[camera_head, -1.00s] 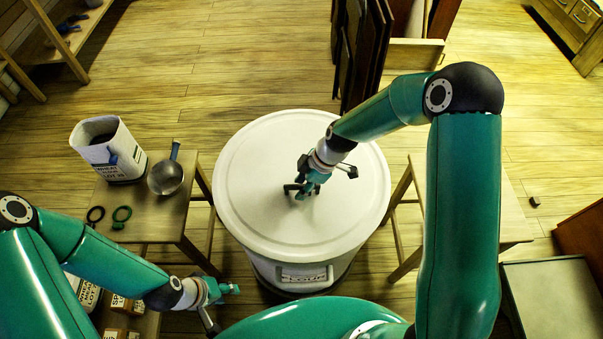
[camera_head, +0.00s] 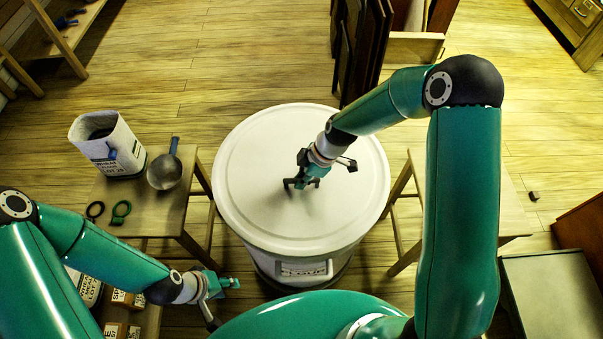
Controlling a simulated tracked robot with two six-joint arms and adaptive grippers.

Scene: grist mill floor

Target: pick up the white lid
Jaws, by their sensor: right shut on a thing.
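The white lid (camera_head: 255,210) is a large round disc with a raised rim. It sits level on top of a white bin (camera_head: 290,250) in the middle of the view, with no gap visible between them. My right gripper (camera_head: 301,184) reaches down from the right to the centre of the lid and is shut there on its grip, which the fingers mostly hide. My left gripper (camera_head: 232,284) is low at the left, in front of the small table and apart from the lid. Its fingers are too small and side-on to tell whether they are open.
A small table (camera_head: 150,215) at left holds a flour bag (camera_head: 105,150), a metal scoop (camera_head: 165,170) and black and green rings (camera_head: 121,210). Another table (camera_head: 515,215) stands close to the bin's right. Dark upright panels (camera_head: 368,50) stand behind.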

